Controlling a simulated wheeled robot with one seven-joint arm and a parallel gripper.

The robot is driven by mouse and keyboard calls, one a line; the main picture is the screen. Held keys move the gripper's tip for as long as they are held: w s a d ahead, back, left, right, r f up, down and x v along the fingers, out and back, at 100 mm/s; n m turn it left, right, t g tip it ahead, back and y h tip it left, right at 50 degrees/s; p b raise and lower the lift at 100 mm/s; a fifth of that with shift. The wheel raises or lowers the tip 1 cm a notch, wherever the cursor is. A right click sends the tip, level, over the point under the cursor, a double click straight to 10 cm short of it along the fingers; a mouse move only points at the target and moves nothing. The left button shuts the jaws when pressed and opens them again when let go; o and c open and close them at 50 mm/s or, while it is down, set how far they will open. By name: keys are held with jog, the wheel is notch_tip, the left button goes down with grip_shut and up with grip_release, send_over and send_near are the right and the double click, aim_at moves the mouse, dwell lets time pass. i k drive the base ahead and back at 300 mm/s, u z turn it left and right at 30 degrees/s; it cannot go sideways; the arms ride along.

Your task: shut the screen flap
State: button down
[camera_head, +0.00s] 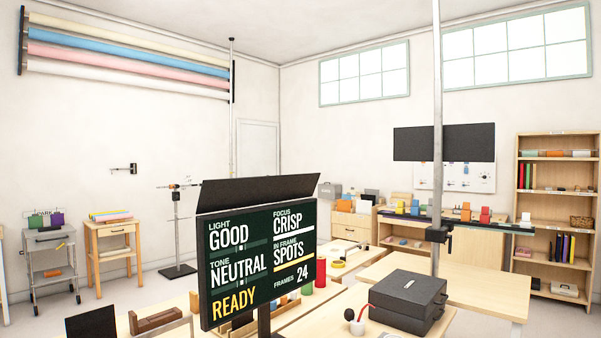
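The screen (257,261) stands in the front middle on a dark post and shows lit text such as "GOOD", "CRISP" and "READY". Its face is uncovered. The screen flap (258,189) is a dark flat panel along the screen's top edge. It stands up from that edge, slanted, and clear of the face. A hinge cannot be made out. My gripper is not in view.
A tall metal pole (437,120) rises there. Spools (321,269) sit close behind the screen's right edge.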

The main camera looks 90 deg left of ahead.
aim_at(218, 194)
jog(key=u, duration=2.15)
jog(key=i, duration=3)
jog(key=u, duration=3)
